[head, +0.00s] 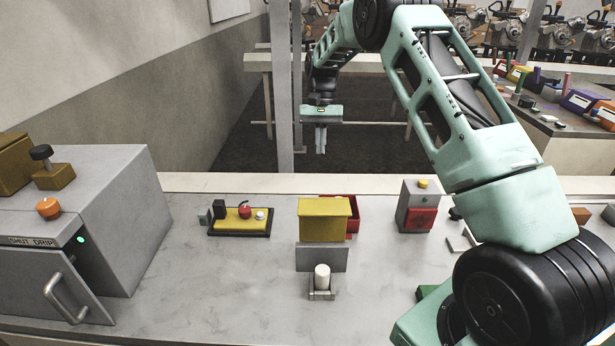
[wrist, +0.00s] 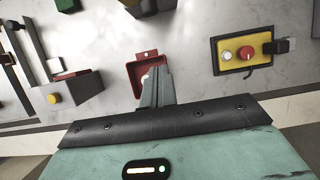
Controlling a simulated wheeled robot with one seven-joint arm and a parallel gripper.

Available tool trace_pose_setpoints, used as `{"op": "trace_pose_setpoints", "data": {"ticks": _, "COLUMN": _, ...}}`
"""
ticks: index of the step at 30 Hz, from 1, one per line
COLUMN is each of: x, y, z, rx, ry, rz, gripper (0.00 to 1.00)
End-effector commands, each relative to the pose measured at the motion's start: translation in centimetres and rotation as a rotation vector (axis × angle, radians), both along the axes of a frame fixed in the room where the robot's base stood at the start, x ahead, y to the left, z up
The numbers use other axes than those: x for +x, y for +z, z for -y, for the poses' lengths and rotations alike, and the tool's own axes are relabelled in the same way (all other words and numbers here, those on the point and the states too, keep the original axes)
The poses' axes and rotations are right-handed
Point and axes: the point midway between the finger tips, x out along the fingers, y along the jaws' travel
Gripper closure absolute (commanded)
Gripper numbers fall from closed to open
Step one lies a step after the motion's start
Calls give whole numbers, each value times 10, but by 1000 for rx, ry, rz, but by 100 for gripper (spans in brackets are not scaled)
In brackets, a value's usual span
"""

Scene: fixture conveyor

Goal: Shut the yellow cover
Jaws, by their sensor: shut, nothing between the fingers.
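The yellow cover (head: 324,225) stands raised in the middle of the bench in the head view, with a lighter top strip and a darker front face. It partly hides a red open tray (head: 353,213) behind it. The red tray also shows in the wrist view (wrist: 137,82), partly hidden by my fingers.
A grey plate (head: 321,258) and a white cylinder (head: 322,276) stand in front of the cover. A yellow button panel (head: 240,220) lies left; a grey box with a red face (head: 420,219) stands right. A large grey cabinet (head: 95,205) fills the left. Bench between them is bare.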

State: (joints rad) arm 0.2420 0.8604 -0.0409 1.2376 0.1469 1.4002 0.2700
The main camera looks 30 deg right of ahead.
Motion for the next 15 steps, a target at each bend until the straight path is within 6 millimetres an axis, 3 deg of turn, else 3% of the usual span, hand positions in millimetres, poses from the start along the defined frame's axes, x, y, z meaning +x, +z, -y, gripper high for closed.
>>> {"op": "trace_pose_setpoints", "data": {"ticks": 5, "x": -6, "y": -17, "z": -4, "rx": 1, "ry": -1, "rz": -4, "gripper": 100}}
{"op": "trace_pose_setpoints", "data": {"ticks": 15, "x": -28, "y": -80, "z": -18, "rx": 1, "ry": 1, "rz": -5, "gripper": 100}}
